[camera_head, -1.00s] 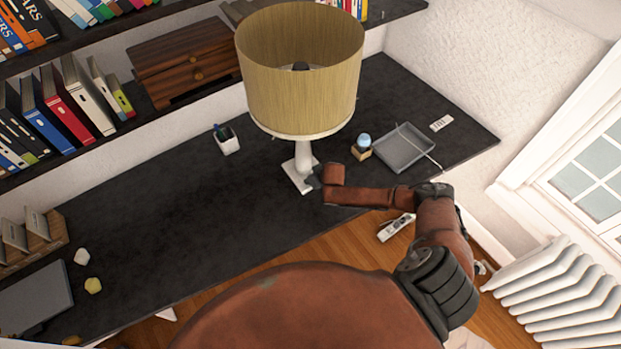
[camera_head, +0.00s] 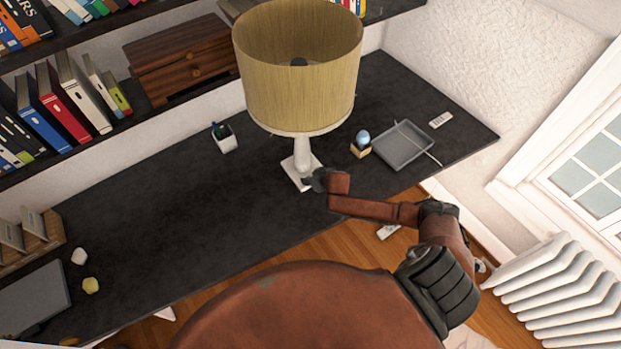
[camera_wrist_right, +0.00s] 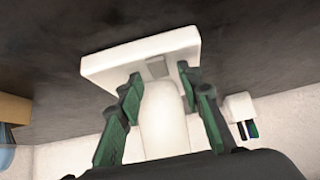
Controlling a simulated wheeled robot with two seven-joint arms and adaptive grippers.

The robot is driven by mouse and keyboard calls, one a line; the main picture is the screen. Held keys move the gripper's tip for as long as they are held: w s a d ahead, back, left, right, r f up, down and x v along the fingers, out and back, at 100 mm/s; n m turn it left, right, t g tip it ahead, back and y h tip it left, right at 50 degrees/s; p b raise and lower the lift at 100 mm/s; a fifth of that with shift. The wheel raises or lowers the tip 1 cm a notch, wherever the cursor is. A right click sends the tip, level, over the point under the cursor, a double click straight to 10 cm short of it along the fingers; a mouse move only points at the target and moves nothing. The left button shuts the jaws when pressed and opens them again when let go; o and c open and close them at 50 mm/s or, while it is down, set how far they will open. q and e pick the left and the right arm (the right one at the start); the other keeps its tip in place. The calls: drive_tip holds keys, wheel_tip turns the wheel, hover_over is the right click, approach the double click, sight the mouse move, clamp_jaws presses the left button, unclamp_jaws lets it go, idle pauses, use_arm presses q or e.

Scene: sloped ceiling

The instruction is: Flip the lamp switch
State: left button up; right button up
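The lamp has a tan shade (camera_head: 297,80) and a white stem and square base (camera_head: 301,170), upright near the front edge of the dark desk. In the right wrist view its white base (camera_wrist_right: 115,68) appears at the top, with a small grey switch (camera_wrist_right: 158,67) on it. My right gripper (camera_head: 311,181) is low beside the front of the base. In the wrist view its green fingers (camera_wrist_right: 160,76) are apart, with the switch between or just beyond their tips. I cannot tell whether they touch it. My left gripper is not in view.
A pen cup (camera_head: 225,139) stands left of the lamp. A small wooden block with a blue ball (camera_head: 361,143) and a grey tray (camera_head: 404,146) are to the right. A wooden drawer box (camera_head: 182,62) is behind. The desk's left-middle is clear.

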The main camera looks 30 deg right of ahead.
drive_tip(key=v, duration=1.2)
idle(0.5)
